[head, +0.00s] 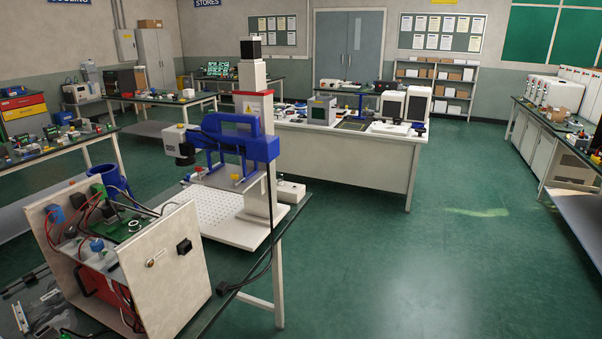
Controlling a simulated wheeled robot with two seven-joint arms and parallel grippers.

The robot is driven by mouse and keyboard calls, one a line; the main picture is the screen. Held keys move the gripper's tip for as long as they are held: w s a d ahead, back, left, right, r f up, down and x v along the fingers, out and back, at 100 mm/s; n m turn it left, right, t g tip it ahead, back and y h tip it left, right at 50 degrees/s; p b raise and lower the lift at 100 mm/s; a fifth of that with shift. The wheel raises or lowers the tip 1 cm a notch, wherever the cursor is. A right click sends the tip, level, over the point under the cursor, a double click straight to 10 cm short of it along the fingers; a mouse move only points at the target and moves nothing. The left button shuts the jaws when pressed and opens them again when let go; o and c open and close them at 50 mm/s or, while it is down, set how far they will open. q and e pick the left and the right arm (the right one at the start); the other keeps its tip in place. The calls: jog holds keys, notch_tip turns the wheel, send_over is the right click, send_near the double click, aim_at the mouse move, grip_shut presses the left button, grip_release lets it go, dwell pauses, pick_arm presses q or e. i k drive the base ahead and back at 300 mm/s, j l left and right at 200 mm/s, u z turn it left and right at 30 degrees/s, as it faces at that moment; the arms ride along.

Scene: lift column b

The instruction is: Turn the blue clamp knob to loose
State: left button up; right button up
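A lift column (254,90) stands upright on a pale perforated base plate (215,212) on the near bench. A blue carriage with an open handle frame (262,150) is mounted partway up it, carrying a grey-white camera-like head (180,140) on its left. I cannot make out a separate blue clamp knob on the carriage; it may be hidden or too small to tell. Neither of my grippers is in view.
An open pale housing (165,275) with wires and a green board stands at the bench's near left. A black cable hangs by the column. A white workbench (345,155) stands behind. Green floor (400,270) is clear to the right.

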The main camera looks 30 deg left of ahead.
aim_at(97, 246)
jog(key=i+u, duration=0.4)
jog(key=i+l+u, duration=0.2)
jog(key=u, duration=0.2)
jog(key=i+l+u, duration=0.2)
jog(key=u, duration=0.2)
jog(key=i+l+u, duration=0.25)
jog(key=u, duration=0.15)
